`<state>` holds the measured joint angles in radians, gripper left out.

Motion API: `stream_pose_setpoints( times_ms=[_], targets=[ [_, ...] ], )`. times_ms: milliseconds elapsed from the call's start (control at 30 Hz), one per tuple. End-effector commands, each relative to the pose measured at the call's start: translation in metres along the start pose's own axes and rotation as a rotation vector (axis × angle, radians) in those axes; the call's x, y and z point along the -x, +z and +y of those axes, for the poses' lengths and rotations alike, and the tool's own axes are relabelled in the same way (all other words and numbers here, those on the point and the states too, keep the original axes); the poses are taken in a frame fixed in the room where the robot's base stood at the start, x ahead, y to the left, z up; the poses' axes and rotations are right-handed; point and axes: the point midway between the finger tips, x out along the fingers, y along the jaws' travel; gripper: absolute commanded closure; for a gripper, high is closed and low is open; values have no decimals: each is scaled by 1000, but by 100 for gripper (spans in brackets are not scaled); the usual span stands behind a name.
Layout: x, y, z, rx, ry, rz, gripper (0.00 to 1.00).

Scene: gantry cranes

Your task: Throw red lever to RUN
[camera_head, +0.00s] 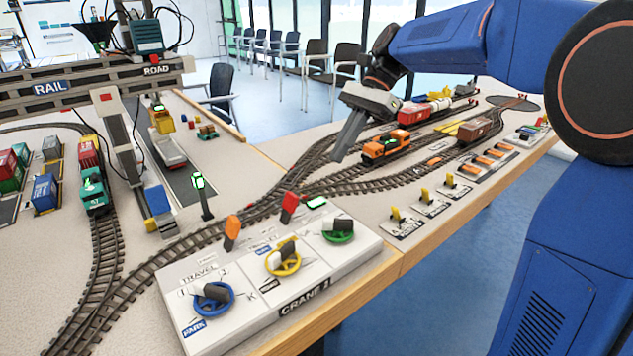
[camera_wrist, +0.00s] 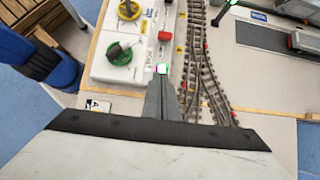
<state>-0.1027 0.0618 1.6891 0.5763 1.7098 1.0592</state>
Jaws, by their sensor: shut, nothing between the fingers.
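In the wrist view the red lever (camera_wrist: 164,36) shows small beyond my fingertips, with the lit indicator (camera_wrist: 162,69) close to the tips. A RUN label cannot be read in either view. My gripper (camera_head: 345,152) is shut and empty, fingers pointing down. It is above the tracks, apart from the lever, to its upper right in the head view.
An orange lever (camera_head: 232,232) and blue, yellow and green handwheels share the box. An orange locomotive (camera_head: 386,147) stands on the track near my gripper. A signal post (camera_head: 203,195) stands left of the red lever. Small yellow switches (camera_head: 397,216) line the table edge.

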Motion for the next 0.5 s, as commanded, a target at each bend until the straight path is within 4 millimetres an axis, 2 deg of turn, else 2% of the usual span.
stream_pose_setpoints(
  times_ms=[500],
  targets=[
    [-3, 0, -3, -9, 5, -9, 100]
  ],
)
